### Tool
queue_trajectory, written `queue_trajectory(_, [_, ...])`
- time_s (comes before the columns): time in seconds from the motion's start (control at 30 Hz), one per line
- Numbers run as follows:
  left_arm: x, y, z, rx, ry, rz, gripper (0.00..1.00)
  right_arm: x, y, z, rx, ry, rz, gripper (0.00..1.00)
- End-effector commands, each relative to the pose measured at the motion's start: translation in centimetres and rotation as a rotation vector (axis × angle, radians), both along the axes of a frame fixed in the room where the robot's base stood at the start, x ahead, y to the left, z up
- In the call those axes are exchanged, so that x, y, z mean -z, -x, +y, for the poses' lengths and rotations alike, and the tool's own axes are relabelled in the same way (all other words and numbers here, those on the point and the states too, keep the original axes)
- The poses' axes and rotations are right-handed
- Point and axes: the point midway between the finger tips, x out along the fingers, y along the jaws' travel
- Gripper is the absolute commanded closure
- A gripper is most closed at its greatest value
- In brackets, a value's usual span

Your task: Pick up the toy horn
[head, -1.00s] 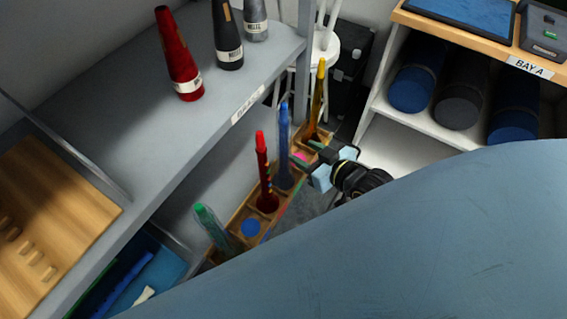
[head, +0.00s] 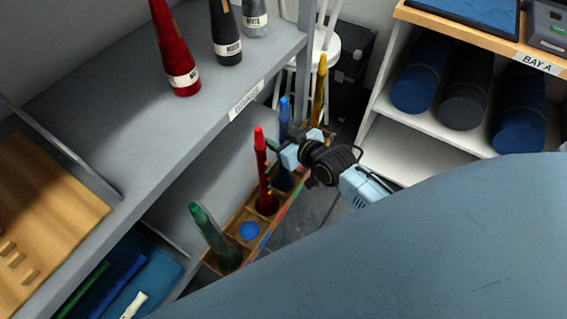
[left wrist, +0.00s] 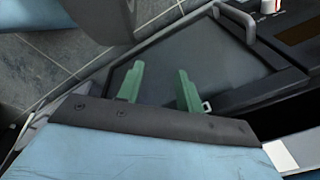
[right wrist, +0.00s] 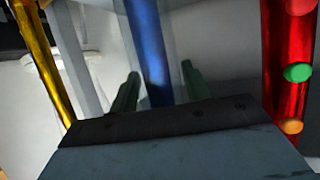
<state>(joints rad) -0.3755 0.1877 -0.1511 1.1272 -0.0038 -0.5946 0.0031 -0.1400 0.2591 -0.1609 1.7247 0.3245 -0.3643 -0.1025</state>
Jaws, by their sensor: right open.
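Several slim, upright horn-like instruments stand in a narrow wooden rack (head: 238,222): a green one (head: 205,228), a red one (head: 261,165) with coloured buttons, a blue one (head: 285,112) and a yellow one (head: 319,90). I cannot tell by name which is the toy horn. My right gripper (head: 284,140) is open at the blue one. In the right wrist view the blue tube (right wrist: 152,50) stands between its fingers (right wrist: 160,75), with the red one (right wrist: 288,60) at right and the yellow one (right wrist: 40,60) at left. My left gripper (left wrist: 160,78) is open and empty, away from the rack.
A grey shelf (head: 130,110) overhangs the rack's left side, with red, black and grey cones on it. A white shelf unit with blue and dark rolls (head: 465,95) stands at right. A dark case (left wrist: 200,70) lies under my left gripper.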

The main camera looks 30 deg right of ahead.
Motion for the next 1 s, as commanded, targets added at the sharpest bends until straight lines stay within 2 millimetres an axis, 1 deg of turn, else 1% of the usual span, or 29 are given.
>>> queue_trajectory(0.1, [-0.2,-0.31,-0.05,-0.002,0.0,-0.002,0.64,0.16,-0.38,0.11,-0.001,0.0,0.0,0.52])
queue_trajectory(0.3, [-0.26,-0.35,-0.05,-0.002,0.0,-0.002,0.64,0.13,-0.38,0.12,-0.001,0.0,0.0,0.52])
queue_trajectory(0.33, [-0.26,-0.35,-0.05,-0.002,0.0,-0.002,0.64,0.13,-0.38,0.12,-0.001,0.0,0.0,0.53])
queue_trajectory(0.6, [-0.25,-0.34,-0.05,-0.001,0.0,-0.002,0.64,0.14,-0.36,0.11,-0.001,0.0,0.001,0.89])
queue_trajectory(0.7, [-0.25,-0.34,-0.05,-0.001,0.0,-0.003,0.64,0.14,-0.36,0.1,0.0,0.0,0.001,1.0])
queue_trajectory(1.0, [-0.25,-0.34,-0.06,-0.001,0.0,-0.003,0.64,0.11,-0.36,0.11,0.0,0.0,0.0,1.0])
